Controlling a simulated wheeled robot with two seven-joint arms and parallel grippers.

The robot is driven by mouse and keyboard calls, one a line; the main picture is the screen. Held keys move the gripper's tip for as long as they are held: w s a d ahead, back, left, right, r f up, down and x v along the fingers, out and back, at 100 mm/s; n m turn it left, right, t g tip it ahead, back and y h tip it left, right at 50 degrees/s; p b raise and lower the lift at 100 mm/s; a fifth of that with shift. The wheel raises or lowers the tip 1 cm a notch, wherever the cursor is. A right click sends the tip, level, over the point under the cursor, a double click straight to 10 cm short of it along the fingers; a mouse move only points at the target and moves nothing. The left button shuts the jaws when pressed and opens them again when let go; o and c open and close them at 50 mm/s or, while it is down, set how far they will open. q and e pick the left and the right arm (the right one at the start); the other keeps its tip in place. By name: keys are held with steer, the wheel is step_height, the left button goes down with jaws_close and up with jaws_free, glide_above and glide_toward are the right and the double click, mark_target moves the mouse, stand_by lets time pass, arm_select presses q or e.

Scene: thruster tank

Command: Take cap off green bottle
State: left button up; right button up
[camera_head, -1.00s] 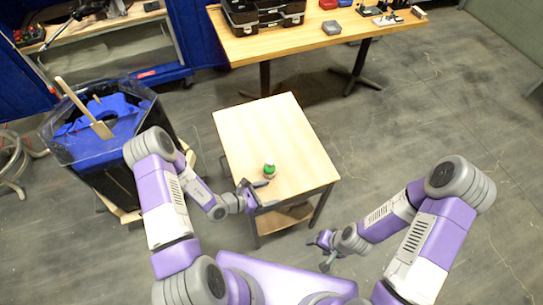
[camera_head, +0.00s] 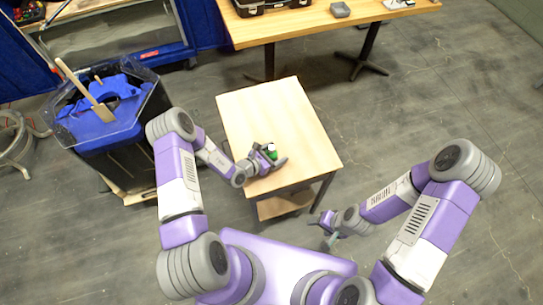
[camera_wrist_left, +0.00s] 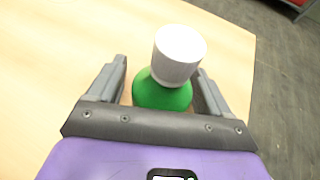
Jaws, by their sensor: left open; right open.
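The green bottle (camera_head: 273,155) with a white cap (camera_head: 271,147) stands on the small wooden table (camera_head: 240,110). My left gripper (camera_head: 271,160) is open around the bottle, one finger on each side. In the left wrist view the green bottle (camera_wrist_left: 160,95) sits between the fingers of the left gripper (camera_wrist_left: 160,92), and the white cap (camera_wrist_left: 179,55) rises above them. I cannot tell whether a finger touches the bottle. My right gripper (camera_head: 328,232) is open and empty, in front of the table and low at the right.
A dark bin (camera_head: 115,150) with a blue inside and a wooden paddle (camera_head: 85,90) stands left of the table. A long workbench (camera_head: 300,32) with a black case (camera_head: 270,5) is at the back. The rest of the small tabletop is clear.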

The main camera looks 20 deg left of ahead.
mark_target(271, 149)
arm_select(q)
steer(key=c, duration=1.1)
step_height(271, 149, up, 10)
steer(key=shift+r+p, duration=0.1)
steer(key=shift+p, duration=0.9)
steer(key=o, duration=0.4)
jaws_close()
